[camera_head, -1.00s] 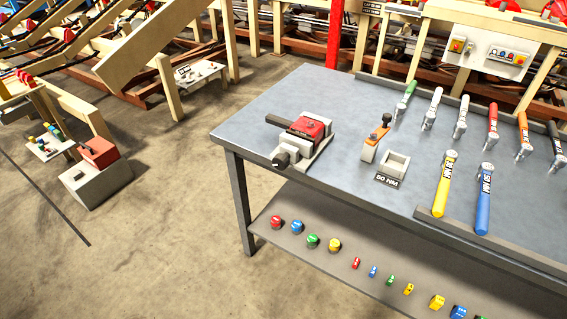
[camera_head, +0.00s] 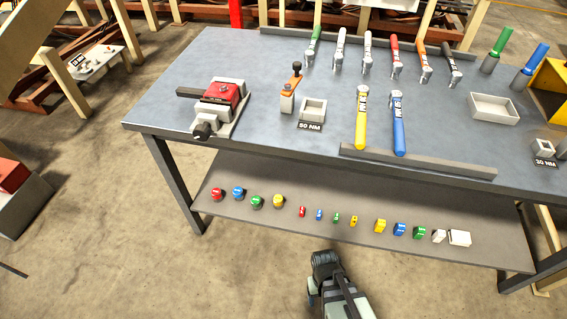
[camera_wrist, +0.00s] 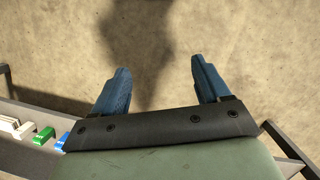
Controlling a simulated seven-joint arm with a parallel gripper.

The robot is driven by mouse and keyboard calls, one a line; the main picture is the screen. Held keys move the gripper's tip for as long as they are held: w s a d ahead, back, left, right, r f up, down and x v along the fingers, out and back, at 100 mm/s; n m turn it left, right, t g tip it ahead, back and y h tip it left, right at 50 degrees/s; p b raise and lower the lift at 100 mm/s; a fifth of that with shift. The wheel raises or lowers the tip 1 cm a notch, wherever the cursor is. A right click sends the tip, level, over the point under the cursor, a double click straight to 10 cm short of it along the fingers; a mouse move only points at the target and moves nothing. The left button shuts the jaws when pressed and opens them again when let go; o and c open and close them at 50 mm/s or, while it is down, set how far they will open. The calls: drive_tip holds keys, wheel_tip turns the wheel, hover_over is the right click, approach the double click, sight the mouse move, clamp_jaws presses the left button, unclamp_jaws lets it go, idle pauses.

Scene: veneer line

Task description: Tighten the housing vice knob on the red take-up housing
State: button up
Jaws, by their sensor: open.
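The red take-up housing (camera_head: 222,91) sits clamped in a grey vice (camera_head: 228,117) on the left part of the blue-grey bench top. The vice's dark knob (camera_head: 203,130) points toward the bench's front left edge. My gripper (camera_head: 325,258) shows in the head view low in front of the bench, well apart from the vice. In the wrist view, my gripper (camera_wrist: 160,85) has two blue fingers spread apart with nothing between them, over bare floor. The vice and housing are not in the wrist view.
The bench top (camera_head: 255,135) carries an orange-topped fixture (camera_head: 291,92), a 50 NM block (camera_head: 312,110), yellow (camera_head: 361,118) and blue (camera_head: 398,125) wrenches, and a back row of tools. A lower shelf (camera_head: 290,170) holds several coloured parts. Open floor lies in front.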

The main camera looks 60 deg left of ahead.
drive_tip(key=s+a+r+n+t+y, duration=0.3)
drive_tip(key=s+a+r+n, duration=0.2)
drive_tip(key=s+a+r, duration=0.45)
drive_tip(key=s+a+r+n+t+y, duration=0.25)
drive_tip(key=s+a+r+n, duration=0.3)
drive_tip(key=s+a, duration=0.65)
drive_tip(key=n+t+y, duration=0.8)
drive_tip(key=n+y, duration=0.2)
drive_tip(key=n, duration=1.1)
approach(200, 136)
drive_tip(key=x, duration=1.1)
drive_tip(key=shift+w+a+f, duration=0.1)
